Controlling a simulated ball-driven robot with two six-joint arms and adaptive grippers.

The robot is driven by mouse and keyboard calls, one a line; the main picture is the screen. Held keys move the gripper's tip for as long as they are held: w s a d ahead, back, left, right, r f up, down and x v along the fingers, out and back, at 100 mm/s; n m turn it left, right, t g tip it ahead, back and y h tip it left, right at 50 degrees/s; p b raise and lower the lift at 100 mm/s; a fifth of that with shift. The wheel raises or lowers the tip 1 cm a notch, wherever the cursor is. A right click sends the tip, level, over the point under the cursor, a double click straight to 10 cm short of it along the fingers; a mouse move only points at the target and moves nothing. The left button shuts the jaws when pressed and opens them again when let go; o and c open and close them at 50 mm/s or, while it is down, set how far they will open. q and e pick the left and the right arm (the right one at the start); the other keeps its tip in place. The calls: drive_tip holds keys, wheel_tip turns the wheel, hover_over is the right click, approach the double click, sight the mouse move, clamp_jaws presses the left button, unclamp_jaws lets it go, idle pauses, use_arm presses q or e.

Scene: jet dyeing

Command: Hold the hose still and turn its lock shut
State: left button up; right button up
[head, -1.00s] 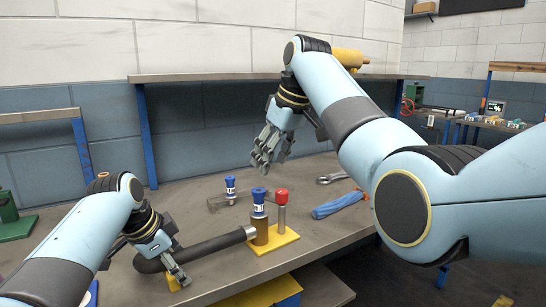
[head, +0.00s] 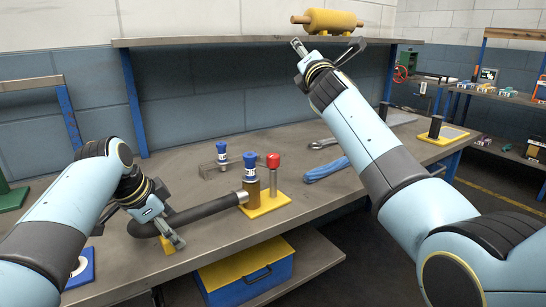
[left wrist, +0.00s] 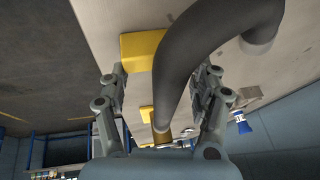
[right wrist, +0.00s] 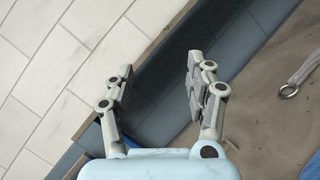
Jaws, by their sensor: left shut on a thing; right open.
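The dark hose (head: 200,211) lies along the front of the workbench. Its silver end (head: 243,197) meets a yellow base plate (head: 268,206) that carries a brown blue-capped post (head: 250,170) and a grey post with a red knob (head: 273,161). I cannot tell which part is the lock, or whether it is shut. My left gripper (head: 172,236) is shut on the hose near its left, curved part; in the left wrist view the hose (left wrist: 185,60) passes between the fingers. My right gripper (head: 325,48) is open and empty, raised by the back shelf, well away from the hose.
A blue-capped piece (head: 222,154) stands behind the base plate. A blue-handled tool (head: 325,170) and a wrench (head: 322,143) lie to the right. A yellow roller (head: 334,19) rests on the shelf above (head: 210,39). A blue toolbox (head: 245,280) is under the bench.

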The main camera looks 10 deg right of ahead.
drive_tip(key=s+a+f+n+y, duration=0.5)
drive_tip(key=s+f+n+y, duration=0.15)
drive_tip(key=f+n, duration=0.45)
drive_tip(key=n+g+y, duration=0.2)
drive_tip(key=n+g, duration=0.2)
approach(277, 159)
drive_tip(key=shift+m, duration=0.3)
drive_tip(key=x, duration=1.1)
drive_tip(key=shift+w+a, duration=0.15)
drive_tip(key=shift+w, duration=0.2)
clamp_jaws()
